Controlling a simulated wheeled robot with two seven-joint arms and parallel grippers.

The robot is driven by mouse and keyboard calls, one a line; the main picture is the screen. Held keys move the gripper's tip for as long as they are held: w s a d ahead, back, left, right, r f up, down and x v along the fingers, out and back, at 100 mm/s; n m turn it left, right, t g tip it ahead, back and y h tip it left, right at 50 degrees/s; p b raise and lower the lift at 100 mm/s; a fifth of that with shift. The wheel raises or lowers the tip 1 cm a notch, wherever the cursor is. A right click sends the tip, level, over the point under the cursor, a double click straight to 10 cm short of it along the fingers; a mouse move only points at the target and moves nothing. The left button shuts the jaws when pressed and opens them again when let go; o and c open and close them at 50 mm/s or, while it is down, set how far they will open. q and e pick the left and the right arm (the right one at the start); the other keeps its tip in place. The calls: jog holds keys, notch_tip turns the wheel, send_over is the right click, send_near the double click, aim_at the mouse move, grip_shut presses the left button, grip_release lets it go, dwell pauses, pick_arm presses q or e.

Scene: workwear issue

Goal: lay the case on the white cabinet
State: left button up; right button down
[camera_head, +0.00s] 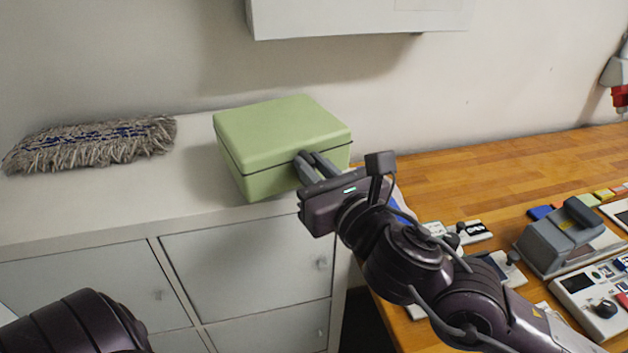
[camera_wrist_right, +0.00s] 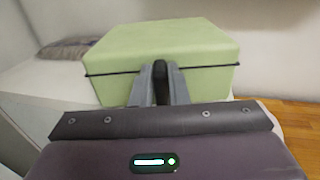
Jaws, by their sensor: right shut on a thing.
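The case is a light green box (camera_head: 275,135) with a dark seam below its lid. In the head view it is at the right end of the white cabinet top (camera_head: 190,190), level; I cannot tell whether its underside touches the top. My right gripper (camera_head: 312,165) is shut on the case's near side, apparently at a handle that the fingers mostly hide. In the right wrist view the case (camera_wrist_right: 165,50) fills the upper middle, with the fingers (camera_wrist_right: 160,85) against its front. Of my left arm only a dark link shows at the bottom left; its gripper is out of view.
A grey shaggy mop head (camera_head: 95,143) lies on the cabinet's left part. A wooden worktop (camera_head: 480,180) with several devices adjoins on the right. A white wall unit (camera_head: 350,15) hangs above. The cabinet top between mop head and case is clear.

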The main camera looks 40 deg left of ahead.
notch_tip(320, 180, down, 3)
dwell(0.3)
jog(key=shift+f, duration=0.2)
jog(key=c, duration=1.4)
grip_release()
